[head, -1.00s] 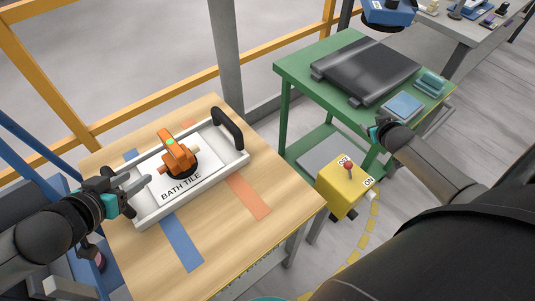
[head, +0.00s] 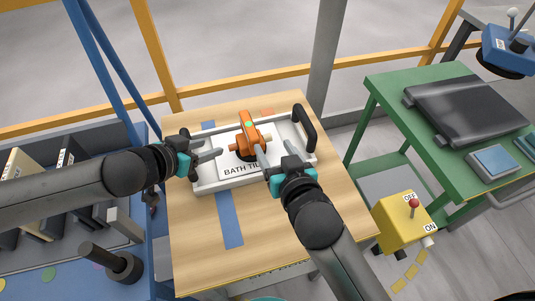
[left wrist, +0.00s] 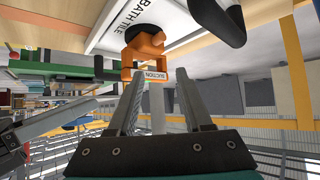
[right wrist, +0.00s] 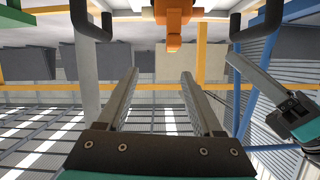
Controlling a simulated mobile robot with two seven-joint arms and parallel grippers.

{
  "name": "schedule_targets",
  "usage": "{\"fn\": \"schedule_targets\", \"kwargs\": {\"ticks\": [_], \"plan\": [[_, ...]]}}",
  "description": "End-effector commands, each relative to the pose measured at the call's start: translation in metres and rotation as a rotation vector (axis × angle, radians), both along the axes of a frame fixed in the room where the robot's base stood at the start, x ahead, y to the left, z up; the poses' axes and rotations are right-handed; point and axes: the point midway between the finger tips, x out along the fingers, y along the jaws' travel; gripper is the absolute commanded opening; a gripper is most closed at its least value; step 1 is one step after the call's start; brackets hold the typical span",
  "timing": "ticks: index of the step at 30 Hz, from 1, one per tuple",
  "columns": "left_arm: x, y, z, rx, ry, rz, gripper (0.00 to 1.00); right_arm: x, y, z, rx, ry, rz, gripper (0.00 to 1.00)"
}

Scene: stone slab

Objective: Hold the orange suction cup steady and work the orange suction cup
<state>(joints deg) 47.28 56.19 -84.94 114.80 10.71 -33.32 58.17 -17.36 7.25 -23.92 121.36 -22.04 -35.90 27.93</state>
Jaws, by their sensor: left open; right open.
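The orange suction cup (head: 249,132) has a dark round base and sits on a white tray labelled BATH TILE (head: 209,187), which has black end handles. In the left wrist view the cup (left wrist: 147,48) shows its SUCTION label, and in the right wrist view its orange body (right wrist: 174,12) is at the top edge. My left gripper (head: 219,147) is open and empty at the tray's left end, pointing toward the cup. My right gripper (head: 274,151) is open and empty at the tray's front right, close to the cup. The tray's left handle is mostly hidden by my left gripper.
The tray rests on a wooden table (head: 280,255) with blue and orange stripes. A green table (head: 440,180) with a dark panel stands at right. A yellow switch box (head: 402,222) stands between them. A blue bench (head: 60,265) with upright boards is at left.

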Motion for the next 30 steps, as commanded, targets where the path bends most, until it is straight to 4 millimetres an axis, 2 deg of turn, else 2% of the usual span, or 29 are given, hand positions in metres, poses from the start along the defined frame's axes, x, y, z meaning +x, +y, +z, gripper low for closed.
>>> {"fn": "schedule_targets", "kwargs": {"ticks": [5, 9, 30], "plan": [[0.000, 0.000, 0.000, 0.000, 0.000, 0.000, 0.50, -0.009, 0.017, -0.003, -0.083, 0.006, 0.068, 0.68], [0.000, 0.000, 0.000, 0.000, 0.000, 0.000, 0.50, -0.004, 0.021, -0.006, -0.097, 0.007, 0.078, 0.68], [0.000, 0.000, 0.000, 0.000, 0.000, 0.000, 0.50, 0.083, 0.042, -0.042, -0.094, 0.007, 0.077, 0.68]]}}
